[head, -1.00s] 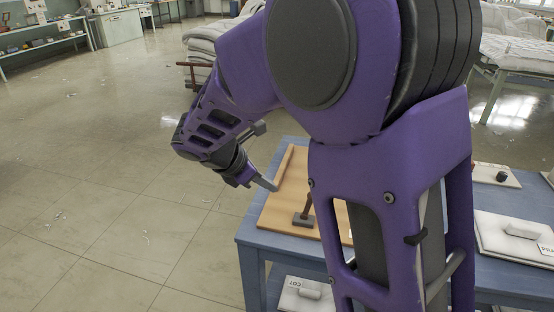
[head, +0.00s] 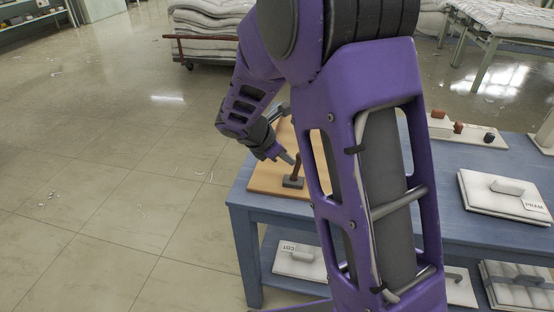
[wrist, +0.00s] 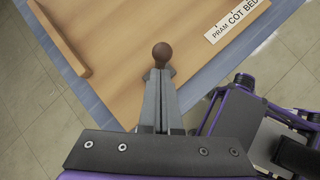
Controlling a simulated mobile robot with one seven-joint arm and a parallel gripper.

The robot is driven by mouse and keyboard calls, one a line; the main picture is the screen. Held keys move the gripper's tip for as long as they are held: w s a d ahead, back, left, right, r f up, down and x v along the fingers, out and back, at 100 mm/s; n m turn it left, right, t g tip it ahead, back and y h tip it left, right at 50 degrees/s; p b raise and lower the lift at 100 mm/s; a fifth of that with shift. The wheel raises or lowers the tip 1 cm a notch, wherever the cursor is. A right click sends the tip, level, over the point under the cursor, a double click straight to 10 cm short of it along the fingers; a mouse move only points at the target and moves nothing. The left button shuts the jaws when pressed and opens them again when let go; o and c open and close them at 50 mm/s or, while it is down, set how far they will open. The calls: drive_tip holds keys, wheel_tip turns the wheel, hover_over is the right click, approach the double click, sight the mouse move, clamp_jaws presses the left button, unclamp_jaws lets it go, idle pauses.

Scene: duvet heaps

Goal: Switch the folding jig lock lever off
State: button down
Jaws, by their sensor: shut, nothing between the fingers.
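The lock lever (head: 297,165) is a brown stick standing nearly upright from a dark grey base (head: 293,182). It sits on the wooden folding jig board (head: 264,181) on the blue table. My gripper (head: 289,158) is shut and empty, its tips close beside the lever in the head view. In the wrist view the lever's round brown knob (wrist: 162,51) shows just past the tips of my shut fingers (wrist: 160,74). I cannot tell whether they touch. The fingers hide the lever's lower part and most of its base. My arm hides part of the board.
A raised wooden strip (wrist: 58,38) runs along one board edge. A printed label (wrist: 237,19) reading PRAM and COT BED lies on the board. White folded pads (head: 505,194) lie on the table at right. Others lie on the shelf below.

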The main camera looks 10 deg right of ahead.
drive_tip(key=shift+d, duration=0.2)
drive_tip(key=shift+s+d+r+y, duration=0.15)
drive_tip(key=shift+d+y, duration=0.15)
drive_tip(key=shift+d, duration=0.15)
drive_tip(key=shift+s+d+y, duration=0.15)
drive_tip(key=shift+d+y, duration=0.15)
drive_tip(key=shift+d, duration=0.1)
drive_tip(key=shift+s+d+f, duration=0.15)
drive_tip(key=shift+s+d, duration=0.05)
drive_tip(key=shift+d, duration=0.25)
drive_tip(key=shift+s+d+f, duration=0.1)
drive_tip(key=shift+s+d, duration=0.05)
drive_tip(key=shift+d, duration=0.25)
drive_tip(key=shift+a, duration=0.1)
drive_tip(key=shift+w+a, duration=0.3)
drive_tip(key=shift+a, duration=0.45)
